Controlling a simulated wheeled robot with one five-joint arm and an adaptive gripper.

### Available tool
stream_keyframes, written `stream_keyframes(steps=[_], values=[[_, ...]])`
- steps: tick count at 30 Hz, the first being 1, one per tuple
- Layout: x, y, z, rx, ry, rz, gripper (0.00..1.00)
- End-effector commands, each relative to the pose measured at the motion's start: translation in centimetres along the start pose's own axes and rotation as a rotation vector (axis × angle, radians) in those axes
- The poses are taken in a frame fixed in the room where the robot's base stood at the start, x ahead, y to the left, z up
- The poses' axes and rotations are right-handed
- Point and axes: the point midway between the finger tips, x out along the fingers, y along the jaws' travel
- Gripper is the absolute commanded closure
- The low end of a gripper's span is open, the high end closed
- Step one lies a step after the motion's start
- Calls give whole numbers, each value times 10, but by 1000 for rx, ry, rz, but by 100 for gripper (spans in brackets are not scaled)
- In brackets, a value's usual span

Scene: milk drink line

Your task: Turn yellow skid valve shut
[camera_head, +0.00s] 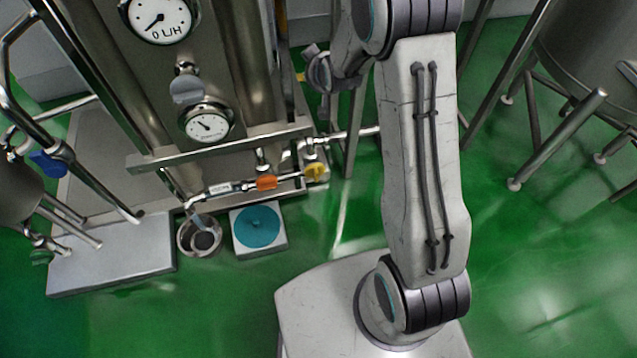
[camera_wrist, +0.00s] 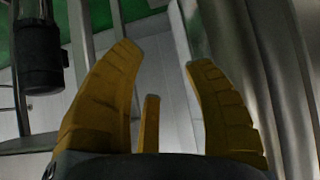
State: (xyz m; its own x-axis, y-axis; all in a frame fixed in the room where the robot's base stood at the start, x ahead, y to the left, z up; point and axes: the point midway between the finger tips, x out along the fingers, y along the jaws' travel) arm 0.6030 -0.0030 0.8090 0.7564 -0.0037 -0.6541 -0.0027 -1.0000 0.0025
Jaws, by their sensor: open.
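The yellow skid valve (camera_head: 315,171) shows in the head view as a small yellow handle on the low pipework at the skid's front right corner. My arm stands to its right in that view, with its outer links above it. My gripper (camera_wrist: 163,58) shows in the wrist view with its yellow fingers spread apart and nothing between them. A third, shorter finger part stands between them lower down. The wrist view shows metal tubes and a pale wall, and no yellow valve. The exact turn of the valve handle is too small to tell.
An orange handle (camera_head: 266,183) sits on the same pipe, left of the yellow valve. A steel bucket (camera_head: 199,237) and a white box with a teal disc (camera_head: 257,227) stand below. A blue handle (camera_head: 48,163) is far left. A tank on legs (camera_head: 590,50) stands right; green floor is open between.

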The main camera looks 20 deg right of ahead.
Motion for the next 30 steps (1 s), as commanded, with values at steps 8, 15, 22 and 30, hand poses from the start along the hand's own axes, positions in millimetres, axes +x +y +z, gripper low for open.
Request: stream_keyframes(steps=[8,15,22,30], values=[[122,0,65,1,154,1,54],[198,0,138,2,298,2,54],[245,0,227,3,435,3,54],[260,0,327,4,579,3,54]])
